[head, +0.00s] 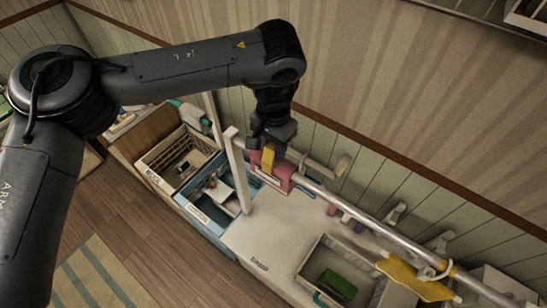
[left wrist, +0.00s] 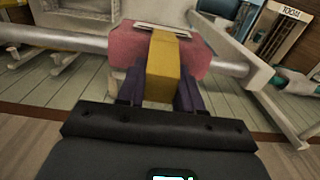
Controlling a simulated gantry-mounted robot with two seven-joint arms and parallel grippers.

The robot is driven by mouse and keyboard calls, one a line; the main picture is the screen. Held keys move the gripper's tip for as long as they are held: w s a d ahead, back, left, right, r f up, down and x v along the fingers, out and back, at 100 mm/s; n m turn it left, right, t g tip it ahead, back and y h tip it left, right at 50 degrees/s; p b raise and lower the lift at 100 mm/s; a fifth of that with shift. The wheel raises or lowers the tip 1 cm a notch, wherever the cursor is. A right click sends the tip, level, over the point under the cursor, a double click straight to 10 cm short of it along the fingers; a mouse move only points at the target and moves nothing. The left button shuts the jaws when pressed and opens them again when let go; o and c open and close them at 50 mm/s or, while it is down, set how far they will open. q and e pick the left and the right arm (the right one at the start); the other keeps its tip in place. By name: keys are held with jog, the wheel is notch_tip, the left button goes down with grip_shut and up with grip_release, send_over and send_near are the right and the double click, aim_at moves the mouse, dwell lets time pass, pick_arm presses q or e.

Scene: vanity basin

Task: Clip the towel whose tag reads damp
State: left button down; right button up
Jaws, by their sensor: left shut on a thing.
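My left gripper (head: 268,150) points down at the metal rail (head: 334,199). Its purple fingers (left wrist: 155,92) are shut on a yellow clip (left wrist: 165,65). The clip also shows in the head view (head: 268,158). A pink towel (head: 283,175) hangs over the rail right at the clip, and it fills the top middle of the left wrist view (left wrist: 118,45). The clip lies against or over the towel; how far it grips the cloth I cannot tell. A pale tag (left wrist: 160,27) shows on the towel, its writing unreadable. My right gripper is out of view.
A yellow cloth (head: 410,277) is on the rail at lower right. A white post (head: 236,172) stands left of the towel. A basket labelled WOOL (head: 158,183) and a blue bin (head: 196,222) stand at left. A pale basin (head: 313,262) holds a green item.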

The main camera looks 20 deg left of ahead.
pick_arm(q)
jog(key=shift+f, duration=0.2)
jog(key=c, duration=0.7)
grip_release()
jog(key=shift+o, duration=0.2)
jog(key=shift+r, duration=0.1)
notch_tip(320, 180, up, 11)
jog(key=shift+f+b, duration=0.15)
jog(key=shift+b, duration=0.4)
